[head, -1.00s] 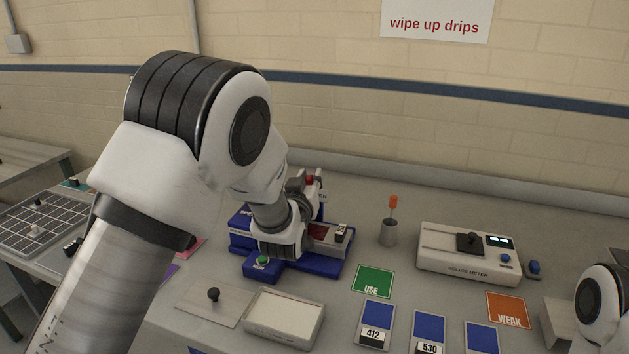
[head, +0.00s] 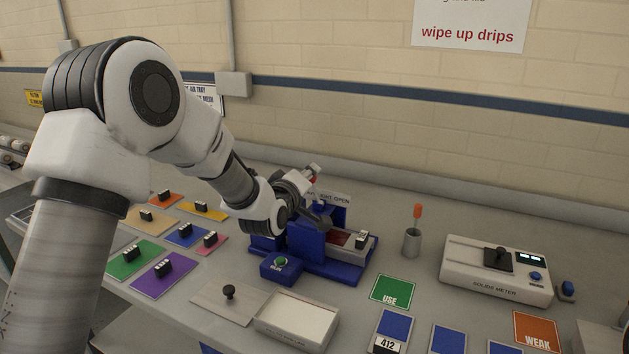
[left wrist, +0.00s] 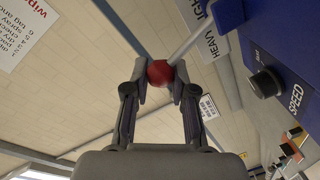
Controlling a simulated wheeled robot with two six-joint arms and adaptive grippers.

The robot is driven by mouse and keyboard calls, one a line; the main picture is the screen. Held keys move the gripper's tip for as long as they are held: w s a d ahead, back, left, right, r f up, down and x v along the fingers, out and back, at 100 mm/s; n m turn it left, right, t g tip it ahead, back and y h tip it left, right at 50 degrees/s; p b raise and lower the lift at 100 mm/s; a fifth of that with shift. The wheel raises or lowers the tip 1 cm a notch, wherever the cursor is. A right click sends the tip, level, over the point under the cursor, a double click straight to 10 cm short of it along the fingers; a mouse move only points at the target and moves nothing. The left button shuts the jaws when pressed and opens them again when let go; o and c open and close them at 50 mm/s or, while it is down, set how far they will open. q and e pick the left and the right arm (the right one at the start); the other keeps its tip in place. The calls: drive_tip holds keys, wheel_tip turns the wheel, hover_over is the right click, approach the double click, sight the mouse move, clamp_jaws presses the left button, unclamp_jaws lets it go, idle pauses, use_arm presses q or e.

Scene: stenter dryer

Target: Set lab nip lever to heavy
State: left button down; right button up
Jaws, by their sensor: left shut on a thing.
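The lab nip (head: 318,245) is a blue machine on the bench in the head view, with a green button on a blue box at its front. Its lever ends in a red ball knob (left wrist: 160,73), and a pale rod (left wrist: 188,44) runs from the knob toward the blue body. My left gripper (head: 313,178) is above the machine's back in the head view. In the left wrist view its two fingers are shut on the red knob. A HEAVY label (left wrist: 208,42) is beside the rod. My arm and gripper hide part of the machine. My right gripper is not in view.
A solids meter (head: 495,272) and a grey cup (head: 412,242) with an orange-tipped tool stand to the right. A white tray (head: 297,322) lies in front. Several coloured cards with black blocks lie to the left. A black SPEED knob (left wrist: 265,82) is near my left gripper.

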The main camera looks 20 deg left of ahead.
use_arm(q)
drive_tip(key=shift+a+f+n+b, duration=0.3)
drive_tip(key=shift+a+f+n, duration=0.25)
drive_tip(key=shift+n, duration=0.35)
drive_tip(key=c, duration=1.2)
unclamp_jaws()
drive_tip(key=shift+o, duration=1.2)
drive_tip(key=shift+w+d+f, duration=0.1)
drive_tip(key=shift+w, duration=0.3)
drive_tip(key=s+r, duration=0.1)
drive_tip(key=s, duration=1.1)
drive_tip(key=shift+d+r+h, duration=0.15)
drive_tip(key=shift+r+h, duration=0.05)
drive_tip(key=shift+h, duration=0.1)
